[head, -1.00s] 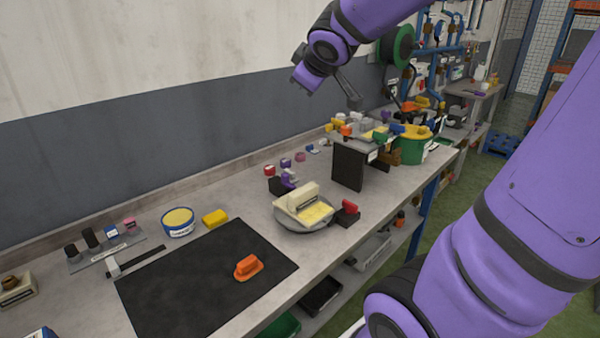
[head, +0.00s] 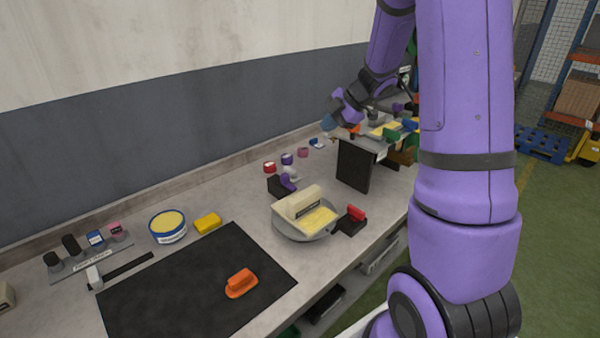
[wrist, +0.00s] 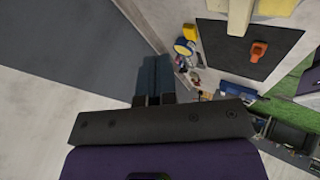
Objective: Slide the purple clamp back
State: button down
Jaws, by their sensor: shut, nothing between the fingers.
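The purple clamp (head: 288,182) sits on a black block at the back left rim of the round turntable (head: 303,235). A cream block and a yellow pad lie on the turntable. A red clamp (head: 355,213) on another black block stands at the right rim. My gripper (wrist: 153,65) is shut and empty, its dark fingers side by side in the wrist view. In the head view my wrist is above the back of the bench, up and right of the purple clamp and apart from it. My fingertips are hard to make out there. I cannot see the purple clamp in the wrist view.
A black upright panel (head: 355,168) stands right of the turntable. Small knobs line the back, including a purple one (head: 287,158). A black mat (head: 190,300) with an orange handle (head: 241,282), a blue tub (head: 168,228) and a yellow block (head: 208,222) are to the left.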

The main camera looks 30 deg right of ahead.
jog(key=shift+s+d+f+n+g+y, duration=0.15)
jog(key=shift+s+d+f+g, duration=0.2)
jog(key=shift+f, duration=0.25)
jog(key=shift+s+d+f+n+g+y, duration=0.15)
jog(key=shift+s+d+f+g, duration=0.1)
jog(key=shift+d+f+g, duration=0.3)
jog(key=shift+a, duration=0.1)
send_near(285, 185)
jog(key=x, duration=0.5)
jog(key=shift+a, duration=0.1)
jog(key=w, duration=0.2)
jog(key=w+a, duration=0.1)
jog(key=w, duration=0.1)
jog(key=shift+w, duration=0.35)
